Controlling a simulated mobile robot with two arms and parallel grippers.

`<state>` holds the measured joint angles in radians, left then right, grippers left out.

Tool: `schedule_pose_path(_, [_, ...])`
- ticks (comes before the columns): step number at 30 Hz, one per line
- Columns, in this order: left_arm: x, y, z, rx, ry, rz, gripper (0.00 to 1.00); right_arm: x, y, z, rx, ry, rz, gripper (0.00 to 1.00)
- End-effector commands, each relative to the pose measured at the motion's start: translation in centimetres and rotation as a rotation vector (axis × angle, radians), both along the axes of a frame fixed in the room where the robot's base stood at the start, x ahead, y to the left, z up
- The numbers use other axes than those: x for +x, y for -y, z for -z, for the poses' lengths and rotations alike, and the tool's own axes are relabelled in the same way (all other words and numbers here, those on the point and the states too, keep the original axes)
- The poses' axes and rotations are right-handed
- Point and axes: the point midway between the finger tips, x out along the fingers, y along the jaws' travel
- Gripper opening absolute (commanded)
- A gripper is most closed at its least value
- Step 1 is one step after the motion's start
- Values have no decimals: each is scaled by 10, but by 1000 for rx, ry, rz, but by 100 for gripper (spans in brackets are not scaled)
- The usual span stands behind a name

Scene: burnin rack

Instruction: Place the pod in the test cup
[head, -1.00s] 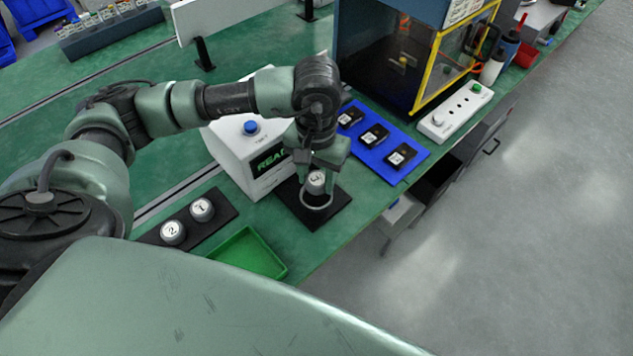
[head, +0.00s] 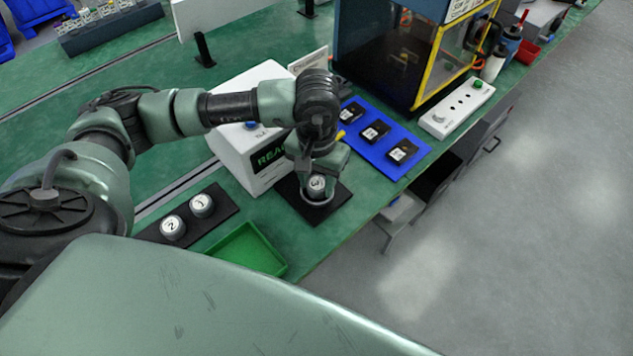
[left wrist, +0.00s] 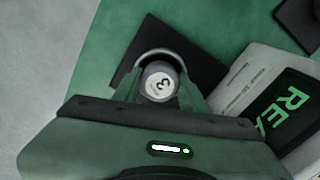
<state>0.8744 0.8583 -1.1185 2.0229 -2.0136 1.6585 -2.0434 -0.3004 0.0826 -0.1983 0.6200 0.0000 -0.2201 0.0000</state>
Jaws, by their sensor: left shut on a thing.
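The pod (head: 317,184) is a small grey cylinder with a white top marked 3. It also shows in the left wrist view (left wrist: 160,83). My left gripper (head: 318,181) is shut on it from above and holds it upright. The test cup (left wrist: 150,54) is a pale ring on a black base plate (head: 335,204) in front of the white tester. The pod is at the cup's opening, its lower part hidden; I cannot tell whether it rests on the bottom. My right gripper is not in view.
The white tester (head: 233,162) with a green-lettered screen stands beside the cup. Pods 1 (head: 202,205) and 2 (head: 173,227) sit in a black rack. A green tray (head: 249,249) lies near the table edge. A blue mat (head: 390,137) holds black items to the right.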

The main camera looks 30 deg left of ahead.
Motion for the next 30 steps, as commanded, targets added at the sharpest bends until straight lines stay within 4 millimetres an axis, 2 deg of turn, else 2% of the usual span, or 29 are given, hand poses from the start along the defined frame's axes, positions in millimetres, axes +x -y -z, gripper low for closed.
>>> schedule_pose_path(1, [-3, 0, 9, 0, -11, 0, 0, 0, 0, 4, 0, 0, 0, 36])
schedule_pose_path(5, [-4, 1, 10, 0, -14, 0, 0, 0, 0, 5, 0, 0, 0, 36])
schedule_pose_path(6, [-5, 1, 11, 1, -16, 0, 45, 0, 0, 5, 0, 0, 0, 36])
schedule_pose_path(8, [-5, 1, 11, 1, -18, 0, 61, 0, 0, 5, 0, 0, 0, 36])
schedule_pose_path(9, [-5, 1, 12, 0, -18, -1, 64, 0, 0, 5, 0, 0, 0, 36])
schedule_pose_path(14, [-5, 1, 9, 0, -19, -1, 64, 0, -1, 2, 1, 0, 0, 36])
schedule_pose_path(20, [-6, 1, -9, 1, -20, 0, 64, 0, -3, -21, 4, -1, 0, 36])
schedule_pose_path(21, [-3, 1, -13, -1, -11, 0, 64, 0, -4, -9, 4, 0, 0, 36])
schedule_pose_path(30, [-1, 1, -86, -1, -4, 1, 64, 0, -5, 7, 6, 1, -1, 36])
